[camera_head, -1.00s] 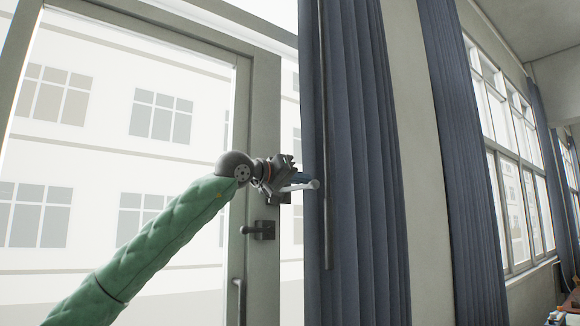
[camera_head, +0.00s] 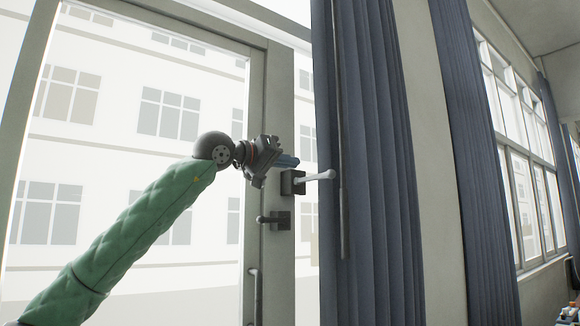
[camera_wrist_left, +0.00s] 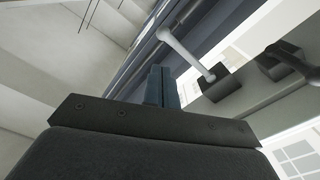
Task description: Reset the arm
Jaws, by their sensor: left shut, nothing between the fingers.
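My left arm, in a green quilted sleeve, comes in from the lower left of the head view. Its gripper (camera_head: 288,161) is shut and empty, with the blue fingers together and pointing right. It is just above and left of a light door handle (camera_head: 318,177) on a dark plate. In the left wrist view the shut fingers (camera_wrist_left: 161,86) stand upright at the middle, and the light handle (camera_wrist_left: 186,54) is above and to the right, apart from them. My right gripper is not in view.
A grey-framed glass door or window (camera_head: 278,100) fills the left. A second, dark handle (camera_head: 274,220) sits below the light one. A blue curtain (camera_head: 375,200) hangs close to the right of the gripper, with a thin rod (camera_head: 342,150). Another curtain (camera_head: 468,150) hangs farther right.

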